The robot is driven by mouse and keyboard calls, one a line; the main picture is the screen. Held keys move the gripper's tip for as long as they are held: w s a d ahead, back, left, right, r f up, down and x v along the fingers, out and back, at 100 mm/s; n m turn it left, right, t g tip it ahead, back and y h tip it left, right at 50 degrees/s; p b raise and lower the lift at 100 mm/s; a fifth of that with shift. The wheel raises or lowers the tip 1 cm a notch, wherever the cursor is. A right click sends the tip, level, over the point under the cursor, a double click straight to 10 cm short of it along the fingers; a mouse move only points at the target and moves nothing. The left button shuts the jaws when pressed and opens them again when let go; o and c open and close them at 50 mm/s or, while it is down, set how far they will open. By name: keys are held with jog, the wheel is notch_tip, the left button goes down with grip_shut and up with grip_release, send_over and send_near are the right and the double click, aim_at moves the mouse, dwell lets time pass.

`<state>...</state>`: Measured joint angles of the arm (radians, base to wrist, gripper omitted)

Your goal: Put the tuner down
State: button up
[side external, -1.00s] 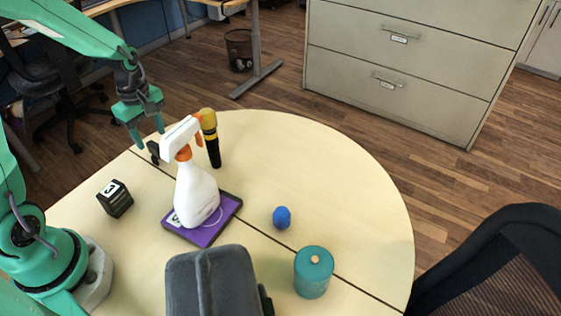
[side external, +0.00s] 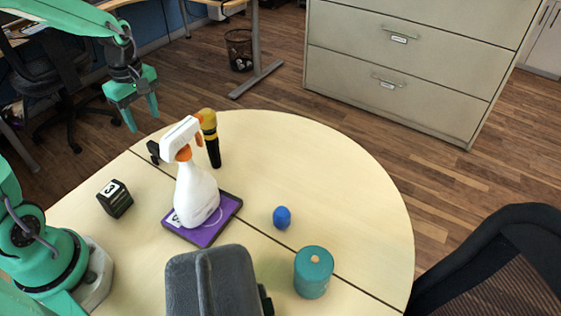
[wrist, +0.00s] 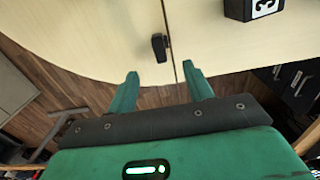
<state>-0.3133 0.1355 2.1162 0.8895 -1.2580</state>
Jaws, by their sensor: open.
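The tuner, which I take to be the small black piece (side external: 153,151), stands on the table near its far left edge, by the dark seam. It also shows in the wrist view (wrist: 160,46), just ahead of the fingertips and left of the seam. My gripper (side external: 143,117) is open and empty, above the tuner and apart from it. In the wrist view my two fingers (wrist: 160,70) are spread, with a clear gap between them and the tuner beyond.
A white spray bottle (side external: 196,195) stands on a purple pad (side external: 208,236) right of the tuner, a yellow-and-black flashlight (side external: 211,138) behind it. A black number cube (side external: 115,198), blue ball (side external: 282,217), teal canister (side external: 313,272) and grey object (side external: 211,284) are around. The table's right side is clear.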

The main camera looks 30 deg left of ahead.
jog(key=s+d+r+m+t, duration=0.5)
jog(key=s+d+r+m, duration=0.6)
jog(key=m, duration=0.7)
jog(key=shift+s+r+t, duration=0.3)
jog(key=shift+r, duration=0.1)
